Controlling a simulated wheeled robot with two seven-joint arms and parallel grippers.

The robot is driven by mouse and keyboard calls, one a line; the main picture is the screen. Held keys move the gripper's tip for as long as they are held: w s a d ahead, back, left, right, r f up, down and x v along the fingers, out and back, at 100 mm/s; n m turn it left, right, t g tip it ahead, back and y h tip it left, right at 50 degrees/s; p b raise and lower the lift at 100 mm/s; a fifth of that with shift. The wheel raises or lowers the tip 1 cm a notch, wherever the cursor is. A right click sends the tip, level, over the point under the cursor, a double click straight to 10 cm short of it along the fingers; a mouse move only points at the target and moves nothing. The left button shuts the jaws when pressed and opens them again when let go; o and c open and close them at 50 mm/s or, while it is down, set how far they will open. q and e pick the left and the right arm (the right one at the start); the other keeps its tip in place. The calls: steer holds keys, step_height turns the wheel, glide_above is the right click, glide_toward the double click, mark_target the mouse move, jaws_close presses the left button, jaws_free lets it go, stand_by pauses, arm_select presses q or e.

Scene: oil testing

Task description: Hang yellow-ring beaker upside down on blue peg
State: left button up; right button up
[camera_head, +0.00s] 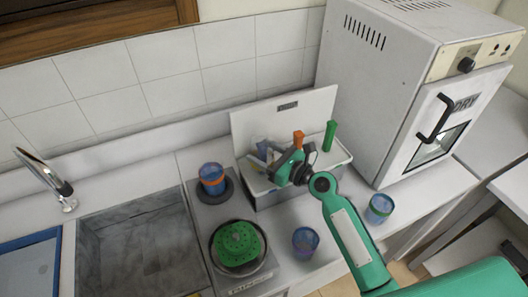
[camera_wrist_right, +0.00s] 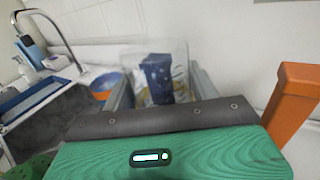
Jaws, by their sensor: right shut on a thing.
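My right gripper (camera_head: 264,157) is over the white-topped peg box, with its fingers on either side of a clear beaker (camera_head: 257,147). In the right wrist view the beaker (camera_wrist_right: 178,52) is between the fingers, and yellow shows low on it. The blue peg (camera_wrist_right: 157,72) shows through or just behind the clear wall; I cannot tell whether it is inside the beaker. In the head view, the gripper and beaker largely hide that peg. My left gripper is not in view.
An orange peg (camera_head: 298,141) and a green peg (camera_head: 331,135) stand close to the right arm. An orange-ringed beaker (camera_head: 211,176), a green disc (camera_head: 238,243), a purple-blue beaker (camera_head: 305,241) and a green-ringed beaker (camera_head: 380,207) stand around. A drying oven (camera_head: 390,90) is at right, a sink (camera_head: 135,245) at left.

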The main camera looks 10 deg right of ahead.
steer(key=shift+f, duration=0.45)
stand_by(0.5)
steer(key=o, duration=1.1)
steer(key=shift+c, duration=0.2)
steer(key=shift+s, duration=0.1)
steer(key=shift+s+d+f+b, duration=0.15)
steer(key=shift+s+d+b, duration=0.1)
steer(key=shift+b, duration=0.15)
steer(key=b+v, duration=0.4)
steer(key=v, duration=0.9)
